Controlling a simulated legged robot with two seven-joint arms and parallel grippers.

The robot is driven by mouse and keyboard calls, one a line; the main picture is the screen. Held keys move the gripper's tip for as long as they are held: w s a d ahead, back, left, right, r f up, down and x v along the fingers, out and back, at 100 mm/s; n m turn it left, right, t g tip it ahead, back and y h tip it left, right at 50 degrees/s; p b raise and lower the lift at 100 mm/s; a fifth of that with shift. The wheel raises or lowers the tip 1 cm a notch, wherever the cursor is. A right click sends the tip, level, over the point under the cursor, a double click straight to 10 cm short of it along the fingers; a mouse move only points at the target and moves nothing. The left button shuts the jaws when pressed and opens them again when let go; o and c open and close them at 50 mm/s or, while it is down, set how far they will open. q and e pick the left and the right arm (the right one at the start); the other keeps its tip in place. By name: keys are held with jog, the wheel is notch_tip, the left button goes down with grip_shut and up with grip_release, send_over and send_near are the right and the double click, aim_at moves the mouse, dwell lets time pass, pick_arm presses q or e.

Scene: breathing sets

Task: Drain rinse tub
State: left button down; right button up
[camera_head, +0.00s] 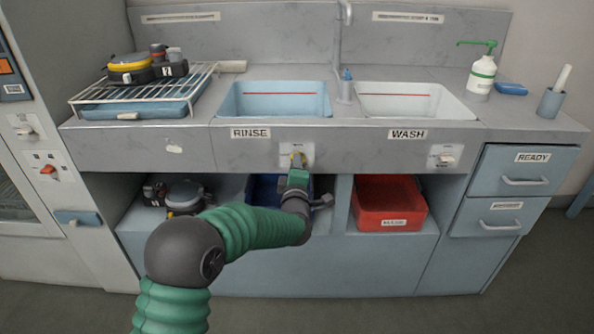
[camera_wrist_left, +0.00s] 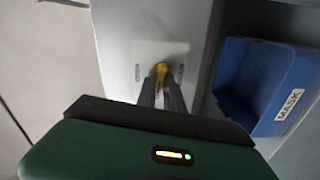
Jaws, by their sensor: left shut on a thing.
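The rinse tub (camera_head: 275,87) is a light blue basin with a red line on its inner wall, set in the counter above the RINSE label (camera_head: 250,133). Below it on the counter front is a pale plate (camera_head: 309,150) with a yellow handle (camera_head: 293,156). My left gripper (camera_head: 298,161) is at this plate, shut on the yellow handle. In the left wrist view the gripper fingers (camera_wrist_left: 162,90) close around the yellow handle (camera_wrist_left: 161,70). My arm and gripper partly hide the handle. My right gripper is not in view.
The wash tub (camera_head: 412,100) is to the right, with its own valve plate (camera_head: 445,156). A blue bin labelled MASK (camera_wrist_left: 262,85) and a red bin (camera_head: 389,203) stand on the shelf below. A wire rack (camera_head: 143,92) holds gear at left.

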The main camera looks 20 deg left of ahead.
pick_arm(q)
jog(key=shift+a+f+n+b, duration=0.1)
jog(key=shift+f+n+b, duration=0.15)
jog(key=shift+n+b, duration=0.6)
jog(key=shift+n, duration=0.25)
jog(key=c, duration=1.5)
grip_release()
jog(key=shift+a, duration=0.1)
jog(key=shift+o, duration=0.2)
jog(key=shift+s+r, duration=0.15)
jog(key=p+v, duration=0.3)
jog(key=v, duration=1.3)
jog(key=shift+s+p, duration=0.3)
jog(key=shift+p, duration=0.1)
